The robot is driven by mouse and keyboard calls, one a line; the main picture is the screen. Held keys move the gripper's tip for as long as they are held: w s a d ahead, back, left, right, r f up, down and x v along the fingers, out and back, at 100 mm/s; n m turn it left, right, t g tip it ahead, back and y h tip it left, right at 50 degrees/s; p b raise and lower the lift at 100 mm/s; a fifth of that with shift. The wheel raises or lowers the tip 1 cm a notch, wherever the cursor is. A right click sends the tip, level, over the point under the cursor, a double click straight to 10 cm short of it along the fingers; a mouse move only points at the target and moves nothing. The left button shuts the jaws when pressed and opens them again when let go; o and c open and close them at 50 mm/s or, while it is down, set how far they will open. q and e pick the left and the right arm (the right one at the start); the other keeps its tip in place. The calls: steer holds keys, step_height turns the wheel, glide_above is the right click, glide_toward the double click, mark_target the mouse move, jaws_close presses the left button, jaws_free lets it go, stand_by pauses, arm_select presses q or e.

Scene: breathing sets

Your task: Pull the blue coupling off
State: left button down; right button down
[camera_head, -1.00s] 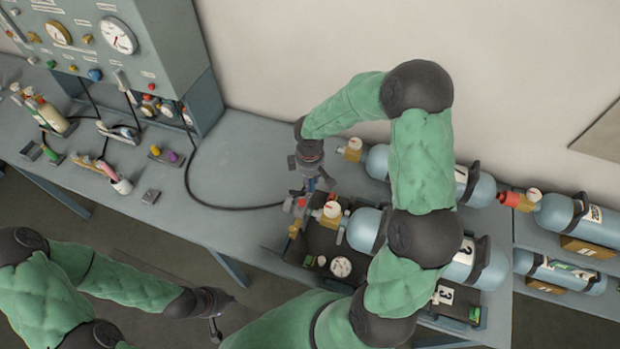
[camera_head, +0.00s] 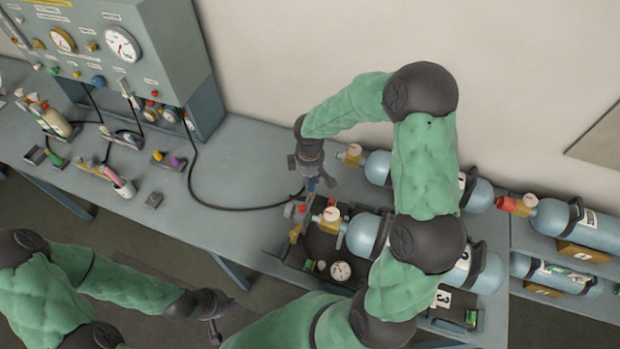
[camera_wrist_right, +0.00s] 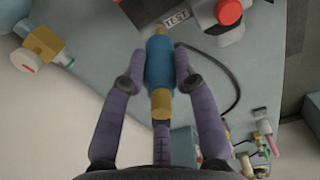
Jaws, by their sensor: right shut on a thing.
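The blue coupling (camera_wrist_right: 159,66) shows in the right wrist view, with brass-coloured ends. In the head view only a small blue bit of it (camera_head: 311,184) shows under my gripper. My right gripper (camera_wrist_right: 160,80) has a purple finger on each side of the coupling and is shut on it; it also shows in the head view (camera_head: 310,178). The coupling's far end is close to a grey block marked TEST (camera_wrist_right: 178,20); I cannot tell if they touch. My left gripper (camera_head: 212,318) hangs in front of the bench, away from everything; its jaws are unclear.
A black hose (camera_head: 220,207) runs over the bench from the gauge cabinet (camera_head: 165,45) towards the coupling. A dark tray (camera_head: 280,262) with a gauge stands beside it. Blue cylinders (camera_head: 575,220) lie to the right. The bench left of the hose's end is clear.

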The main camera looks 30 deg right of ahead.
steer(key=shift+r+p, duration=1.45)
steer(key=shift+r, duration=0.8)
